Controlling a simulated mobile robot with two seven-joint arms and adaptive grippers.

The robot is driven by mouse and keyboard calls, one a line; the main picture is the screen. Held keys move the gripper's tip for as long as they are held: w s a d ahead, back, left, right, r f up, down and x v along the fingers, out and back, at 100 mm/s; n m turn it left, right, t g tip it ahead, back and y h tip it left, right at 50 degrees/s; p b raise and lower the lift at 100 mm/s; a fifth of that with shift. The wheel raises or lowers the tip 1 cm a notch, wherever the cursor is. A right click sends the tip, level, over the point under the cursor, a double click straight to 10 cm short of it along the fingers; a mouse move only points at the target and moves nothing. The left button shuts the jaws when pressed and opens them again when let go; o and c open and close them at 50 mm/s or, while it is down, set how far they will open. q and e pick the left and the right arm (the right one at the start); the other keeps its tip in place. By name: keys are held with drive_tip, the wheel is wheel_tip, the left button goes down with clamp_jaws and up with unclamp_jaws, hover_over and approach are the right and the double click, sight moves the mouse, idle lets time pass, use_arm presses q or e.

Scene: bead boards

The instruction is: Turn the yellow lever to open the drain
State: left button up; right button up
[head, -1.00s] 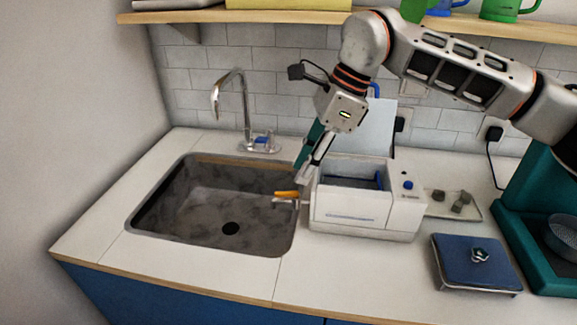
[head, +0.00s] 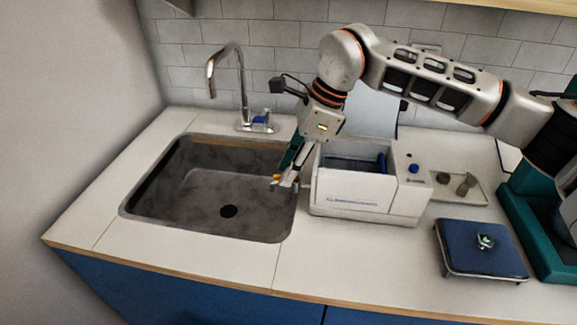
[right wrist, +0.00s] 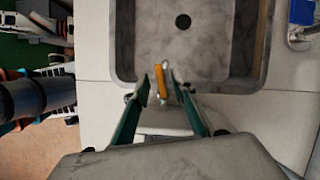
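The yellow lever (head: 278,177) is on a small metal spout at the left side of a white box-shaped device (head: 352,192), over the sink's right rim. In the head view my right gripper (head: 287,179) is at the lever, and its fingers hide part of it. In the right wrist view the lever (right wrist: 161,82) lies between the two fingertips of my right gripper (right wrist: 162,84), with a visible gap beside it. The fingers look open around it, not closed on it. My left gripper is not in view.
The sink (head: 215,192) with a dark drain hole lies left of the device, with a faucet (head: 240,90) behind it. A blue-topped scale (head: 482,248) and a small tray (head: 460,189) stand to the right. The counter in front of the device is clear.

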drive_tip(key=shift+c, duration=0.4)
clamp_jaws()
drive_tip(key=shift+w+r+m+t+p, duration=0.1)
drive_tip(key=shift+r+m+t+p, duration=0.15)
drive_tip(key=shift+m+p, duration=0.25)
drive_tip(key=shift+w+f+m+t+p, duration=0.15)
drive_tip(key=shift+m+t+p, duration=0.25)
drive_tip(key=shift+m, duration=0.5)
drive_tip(key=shift+o, duration=0.4)
unclamp_jaws()
